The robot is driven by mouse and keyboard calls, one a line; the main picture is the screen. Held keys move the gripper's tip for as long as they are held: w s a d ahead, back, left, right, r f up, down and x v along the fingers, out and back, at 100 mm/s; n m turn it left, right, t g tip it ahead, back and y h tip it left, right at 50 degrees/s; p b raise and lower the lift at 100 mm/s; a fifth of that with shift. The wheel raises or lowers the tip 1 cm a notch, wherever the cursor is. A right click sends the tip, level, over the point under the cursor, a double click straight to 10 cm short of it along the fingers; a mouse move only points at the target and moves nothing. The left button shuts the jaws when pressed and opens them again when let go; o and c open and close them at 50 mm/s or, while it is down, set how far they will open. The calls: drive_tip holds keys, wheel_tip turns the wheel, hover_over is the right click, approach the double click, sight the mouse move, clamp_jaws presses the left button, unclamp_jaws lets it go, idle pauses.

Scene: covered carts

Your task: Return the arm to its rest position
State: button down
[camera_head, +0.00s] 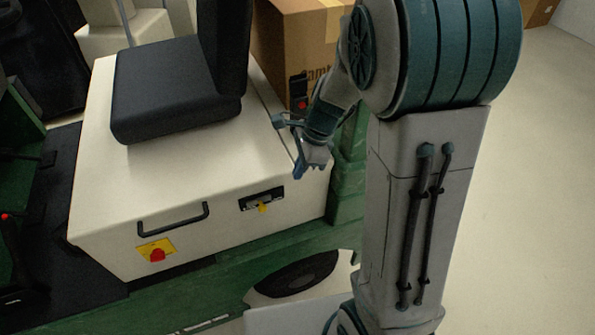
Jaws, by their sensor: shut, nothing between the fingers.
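My arm rises at the right of the view, a grey column with a large teal shoulder at its top. It folds down and to the left from there. My gripper (304,170) hangs at the end, shut and empty, with its fingers pointing down. In the picture it overlaps the right edge of the white cart body (235,165). I cannot tell how much room lies between the gripper and the cart. Part of the forearm is hidden behind the shoulder.
A black seat (170,90) sits on the cart body. Its front has a black handle (172,222), a red knob (157,255) and a small panel (262,199). A cardboard box (295,40) stands behind my gripper. The floor (535,200) at the right is clear.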

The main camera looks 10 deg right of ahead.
idle(0.4)
drive_tip(key=s+d+r+n+t+h, duration=0.1)
drive_tip(key=s+d+r+n, duration=0.1)
drive_tip(key=s+r+n, duration=0.4)
drive_tip(key=s+d+r+n+t+h, duration=0.2)
drive_tip(key=s+r+n, duration=0.4)
drive_tip(key=n, duration=0.5)
drive_tip(key=s+d, duration=0.1)
drive_tip(key=s, duration=0.1)
drive_tip(key=shift+s+d+n+t+h, duration=0.3)
drive_tip(key=shift+s, duration=0.1)
